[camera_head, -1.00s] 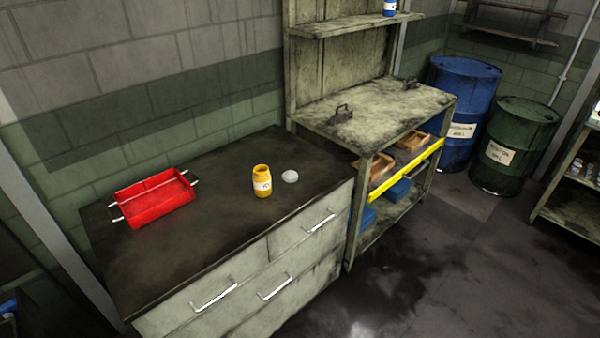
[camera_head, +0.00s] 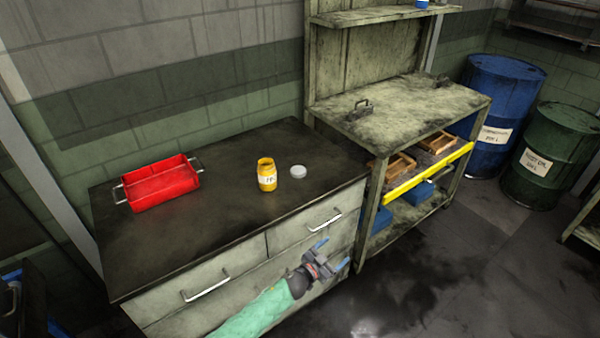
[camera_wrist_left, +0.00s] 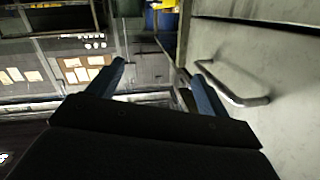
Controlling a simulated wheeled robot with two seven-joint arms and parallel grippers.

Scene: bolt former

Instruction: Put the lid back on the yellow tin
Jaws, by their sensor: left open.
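The yellow tin (camera_head: 267,175) stands upright and open-topped on the dark cabinet top, with a white label on its side. The round whitish lid (camera_head: 298,172) lies flat on the same top, just right of the tin and apart from it. My left gripper (camera_head: 332,254) is open and empty, in front of the cabinet drawers and lower than the top. In the left wrist view its two blue fingers (camera_wrist_left: 160,85) are spread with nothing between them. Neither tin nor lid shows in that view. My right gripper is not in view.
A red tray (camera_head: 160,187) with handles sits on the left of the cabinet top (camera_head: 225,215). A workbench (camera_head: 405,110) adjoins on the right. A drawer handle (camera_wrist_left: 235,85) is close beside my left fingers in the wrist view. The top around the lid is clear.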

